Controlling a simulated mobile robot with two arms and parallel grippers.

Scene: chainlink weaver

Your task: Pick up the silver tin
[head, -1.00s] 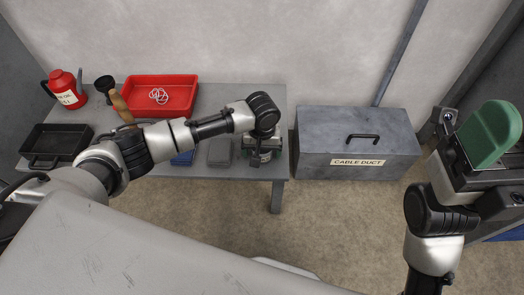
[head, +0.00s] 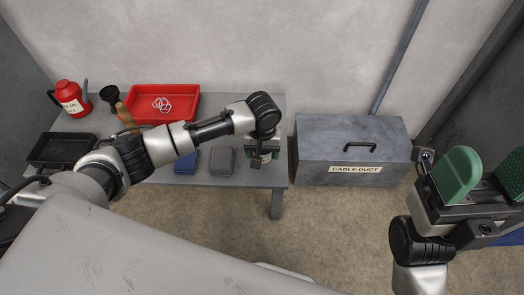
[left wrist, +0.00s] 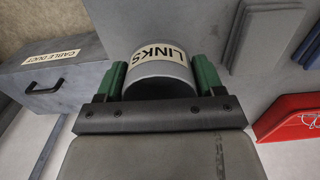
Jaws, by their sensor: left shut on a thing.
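The silver tin (left wrist: 160,68), with a cream label reading LINKS, sits between the green-padded fingers of my left gripper (left wrist: 160,80) in the left wrist view. The gripper is shut on its sides. In the head view my left gripper (head: 263,148) points down over the table's right end, and only a small part of the tin shows below it. I cannot tell whether the tin touches the tabletop. My right gripper (head: 486,180) is at the right of the head view, its green pads apart with nothing between them.
The grey table (head: 225,105) holds a red tray (head: 150,92) with pale rings, a red can (head: 72,100), a black pan (head: 62,150), a blue block (head: 187,163) and a grey block (head: 221,161). A grey cable duct box (head: 350,150) stands right of the table.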

